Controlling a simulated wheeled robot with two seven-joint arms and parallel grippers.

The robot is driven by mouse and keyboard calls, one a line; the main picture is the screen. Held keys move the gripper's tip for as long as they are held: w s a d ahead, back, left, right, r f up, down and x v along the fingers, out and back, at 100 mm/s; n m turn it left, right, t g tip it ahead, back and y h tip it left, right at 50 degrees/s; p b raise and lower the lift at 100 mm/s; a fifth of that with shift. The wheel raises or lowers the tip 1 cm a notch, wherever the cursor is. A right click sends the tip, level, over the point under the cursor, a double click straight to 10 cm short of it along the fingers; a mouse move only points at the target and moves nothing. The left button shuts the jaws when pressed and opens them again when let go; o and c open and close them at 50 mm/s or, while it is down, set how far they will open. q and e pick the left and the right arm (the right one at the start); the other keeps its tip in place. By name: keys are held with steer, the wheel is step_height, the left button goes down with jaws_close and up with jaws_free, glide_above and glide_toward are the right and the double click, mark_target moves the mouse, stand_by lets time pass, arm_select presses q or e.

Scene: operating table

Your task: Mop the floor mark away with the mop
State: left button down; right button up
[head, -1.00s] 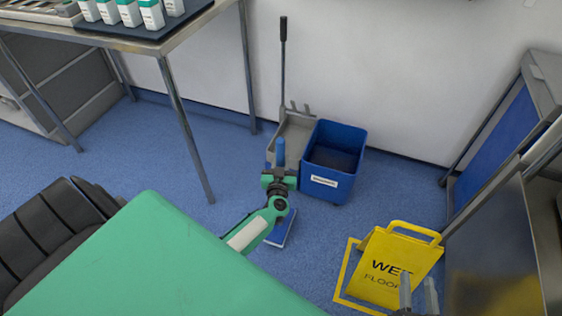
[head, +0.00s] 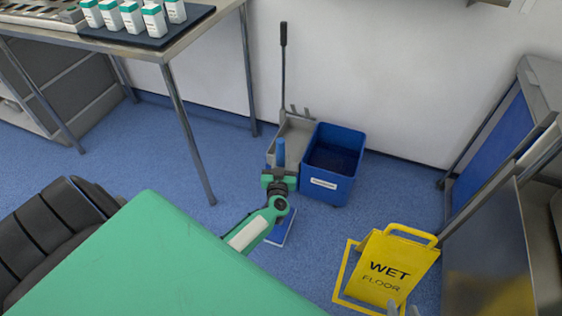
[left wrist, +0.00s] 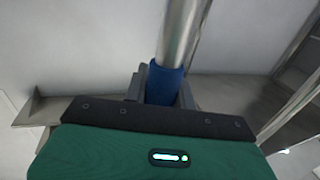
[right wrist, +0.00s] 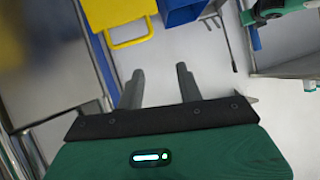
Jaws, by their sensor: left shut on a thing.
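My left gripper (head: 279,180) is shut on the mop's blue grip (head: 281,152), which stands up above the jaws. In the left wrist view the jaws (left wrist: 160,88) close round the blue sleeve (left wrist: 164,82), and the metal pole (left wrist: 183,35) runs up from it. The mop's flat blue and white head (head: 283,227) shows low at the floor, partly hidden by my arm. My right gripper (head: 403,310) barely shows at the bottom edge; its two fingers (right wrist: 161,86) are apart with nothing between them. I see no floor mark.
A blue bucket (head: 341,190) stands by the wall, beside a grey pan (head: 292,130) with a tall black-topped handle (head: 283,60). A yellow wet-floor sign (head: 400,262) stands at front right. A steel table (head: 172,95) is left; a green surface (head: 150,260) fills the foreground.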

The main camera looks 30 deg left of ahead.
steer(key=shift+s+d+f+g+h+p, duration=0.1)
steer(key=shift+s+d+g+h+p, duration=0.3)
steer(key=shift+d, duration=0.3)
steer(key=shift+s+d+r+g+h+p, duration=0.15)
steer(key=shift+d+g+h+p, duration=0.1)
steer(key=shift+d+g, duration=0.35)
steer(key=shift+s+d+f+g+h+p, duration=0.15)
steer(key=shift+s+d+g+h+p, duration=0.15)
steer(key=shift+d, duration=0.5)
steer(key=shift+w, duration=0.1)
